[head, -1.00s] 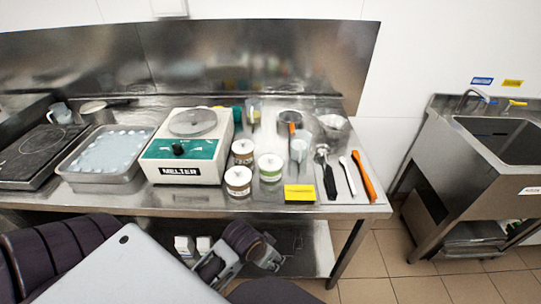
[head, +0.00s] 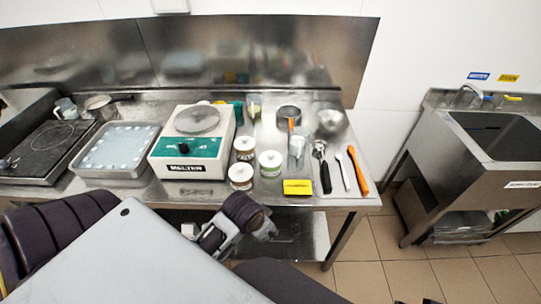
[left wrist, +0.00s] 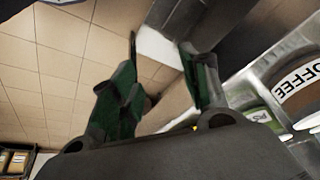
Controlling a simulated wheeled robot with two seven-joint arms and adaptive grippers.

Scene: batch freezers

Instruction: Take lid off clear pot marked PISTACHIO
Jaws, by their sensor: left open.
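Three clear pots with white lids stand together on the steel table: one with a green band (head: 270,170), one behind it to the left (head: 245,154), and one nearest the front edge (head: 240,184). Their labels are too small to read in the head view, so I cannot confirm which says PISTACHIO. All three lids are on. My left gripper (head: 254,225) is at the table's front edge, below the pots in the picture, apart from them. In the left wrist view its two green-padded fingers (left wrist: 165,75) are spread and empty. My right gripper is not in view.
A yellow card (head: 298,187) and several utensils lie to the right. The left wrist view shows a COFFEE label (left wrist: 298,78) at the right. A sink (head: 490,140) stands farther right, beyond a floor gap.

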